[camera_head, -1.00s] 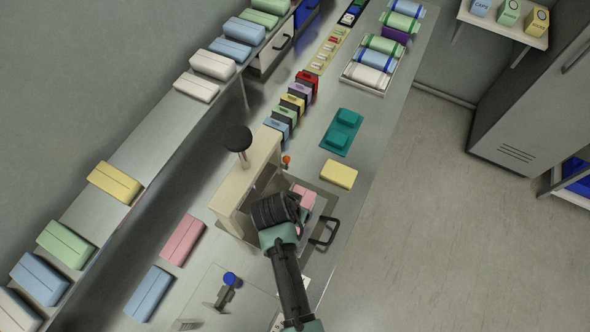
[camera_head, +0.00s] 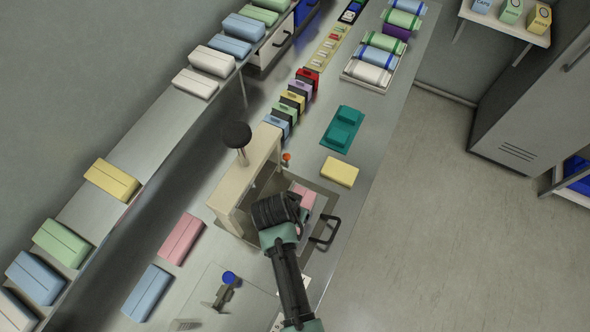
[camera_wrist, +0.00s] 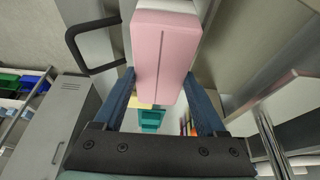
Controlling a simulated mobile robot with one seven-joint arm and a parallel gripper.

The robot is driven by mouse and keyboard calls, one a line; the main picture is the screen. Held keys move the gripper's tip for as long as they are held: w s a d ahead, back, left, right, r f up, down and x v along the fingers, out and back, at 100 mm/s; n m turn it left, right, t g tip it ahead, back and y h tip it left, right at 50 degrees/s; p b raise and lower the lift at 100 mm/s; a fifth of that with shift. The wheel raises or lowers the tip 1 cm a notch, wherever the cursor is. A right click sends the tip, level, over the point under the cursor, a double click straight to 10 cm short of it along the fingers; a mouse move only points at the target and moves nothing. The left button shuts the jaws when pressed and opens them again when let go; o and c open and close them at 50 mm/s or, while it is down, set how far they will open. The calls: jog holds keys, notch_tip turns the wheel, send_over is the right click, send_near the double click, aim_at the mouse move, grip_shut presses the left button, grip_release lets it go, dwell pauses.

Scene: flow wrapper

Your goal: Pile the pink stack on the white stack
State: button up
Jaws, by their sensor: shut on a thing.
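A pink stack (camera_wrist: 165,55) sits between the two blue fingers of my gripper (camera_wrist: 160,82) in the wrist view. My gripper is shut on it. A white thing (camera_wrist: 168,5) shows at the pink stack's far end; I cannot tell whether they touch. In the head view my gripper (camera_head: 298,212) is over the cream press frame's bay, and the pink stack (camera_head: 305,194) shows partly behind it. Another pink stack (camera_head: 181,239) lies on the bench to the left. White stacks (camera_head: 213,61) lie on the long shelf at left.
The cream press frame (camera_head: 246,177) with a black knob (camera_head: 236,135) stands left of my gripper. A black handle (camera_head: 326,231) is close on its right. A yellow stack (camera_head: 340,172) and a teal block (camera_head: 342,130) lie beyond. The floor at right is clear.

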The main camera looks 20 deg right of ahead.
jog(key=shift+f, duration=0.1)
jog(key=o, duration=1.3)
jog(key=shift+c, duration=0.2)
jog(key=v, duration=1.3)
jog(key=shift+b, duration=0.45)
jog(key=shift+d, duration=0.1)
